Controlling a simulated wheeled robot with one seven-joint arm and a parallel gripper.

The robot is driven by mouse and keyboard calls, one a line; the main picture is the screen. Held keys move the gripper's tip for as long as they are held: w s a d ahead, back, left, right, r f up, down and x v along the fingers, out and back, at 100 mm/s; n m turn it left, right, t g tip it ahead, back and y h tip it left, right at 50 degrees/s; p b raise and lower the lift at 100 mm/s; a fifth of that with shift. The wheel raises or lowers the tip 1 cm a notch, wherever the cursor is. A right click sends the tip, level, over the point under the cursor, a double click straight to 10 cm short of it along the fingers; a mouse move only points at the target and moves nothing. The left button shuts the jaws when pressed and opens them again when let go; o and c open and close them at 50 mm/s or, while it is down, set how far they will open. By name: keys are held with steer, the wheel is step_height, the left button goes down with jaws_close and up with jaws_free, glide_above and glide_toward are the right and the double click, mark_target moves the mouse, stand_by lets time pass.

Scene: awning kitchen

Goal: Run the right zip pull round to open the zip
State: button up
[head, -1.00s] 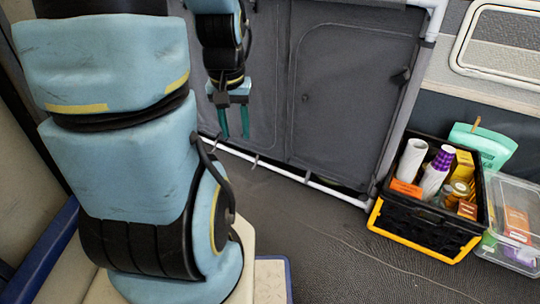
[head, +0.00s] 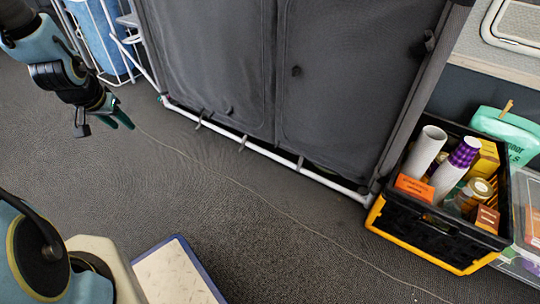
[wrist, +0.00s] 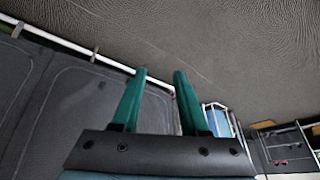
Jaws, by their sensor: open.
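The grey fabric cupboard (head: 350,80) stands on a white tube frame and has two door panels with rounded zip lines. The right panel looks shut. A small dark tab (head: 297,71), probably the right zip pull, sits near that panel's left edge. Another small dark tab (head: 228,110) is low on the left panel. My gripper (head: 122,120) is open and empty, left of the cupboard and well apart from it. In the wrist view its teal fingers (wrist: 160,72) are spread, with the cupboard (wrist: 60,115) behind at left.
A black and yellow crate (head: 420,241) with tubes and jars stands right of the cupboard, beside a clear plastic box (head: 524,262). A white wire rack (head: 112,45) is at the back left. Dark floor (head: 290,210) lies open in front, crossed by a thin cord.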

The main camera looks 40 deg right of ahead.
steer(key=w+d+f+m+h+b, duration=0.2)
steer(key=d+f+m+h, duration=0.1)
steer(key=d+f, duration=0.65)
steer(key=m+h+b, duration=0.4)
steer(key=h+b, duration=0.4)
steer(key=h, duration=0.4)
glide_toward(277, 145)
steer(key=b+x, duration=0.6)
steer(key=x, duration=0.1)
steer(key=shift+w+d+f, duration=0.2)
steer(key=shift+d+f, duration=0.15)
steer(key=shift+f, duration=0.05)
jaws_close()
